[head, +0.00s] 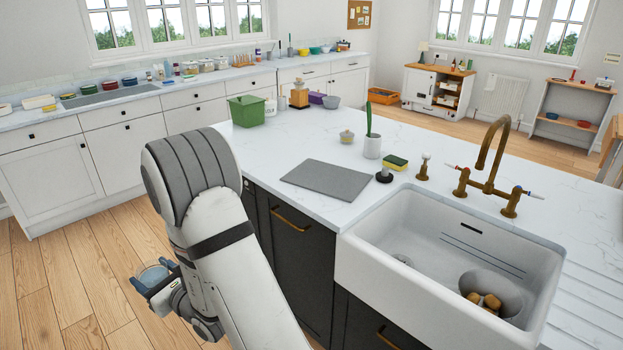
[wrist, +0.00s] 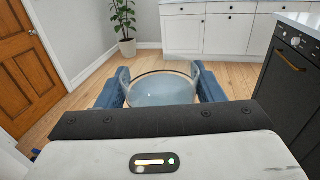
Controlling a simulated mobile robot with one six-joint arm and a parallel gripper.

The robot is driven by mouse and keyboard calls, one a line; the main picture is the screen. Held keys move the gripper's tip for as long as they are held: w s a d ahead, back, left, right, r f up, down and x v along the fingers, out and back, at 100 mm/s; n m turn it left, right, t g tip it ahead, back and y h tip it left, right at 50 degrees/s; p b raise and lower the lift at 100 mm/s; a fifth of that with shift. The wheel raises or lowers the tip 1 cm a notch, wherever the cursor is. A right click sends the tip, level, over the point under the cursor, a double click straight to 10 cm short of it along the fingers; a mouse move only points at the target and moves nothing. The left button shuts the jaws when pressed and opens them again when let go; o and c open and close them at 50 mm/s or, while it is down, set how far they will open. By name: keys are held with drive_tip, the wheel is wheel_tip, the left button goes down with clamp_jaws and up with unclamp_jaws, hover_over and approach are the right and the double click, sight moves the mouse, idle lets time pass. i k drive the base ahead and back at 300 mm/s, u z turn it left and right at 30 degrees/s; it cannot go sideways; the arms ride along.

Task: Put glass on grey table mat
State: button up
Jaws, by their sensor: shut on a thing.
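My gripper (head: 153,279) is at the lower left in the head view, out over the wooden floor and to the left of the island. Its blue fingers are shut on a clear glass (wrist: 162,90), which sits between them in the wrist view. The glass also shows in the head view (head: 155,274), partly hidden by the gripper. The grey table mat (head: 327,179) lies flat on the white island counter near its front edge, to the right of my arm. The mat is bare.
A white sink (head: 455,260) with a brass tap (head: 490,165) is right of the mat. A green bin (head: 247,110) stands at the island's far left. Dark cabinets (head: 295,240) form the island's front.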

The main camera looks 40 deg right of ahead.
sight(344, 182)
drive_tip(key=z, duration=0.9)
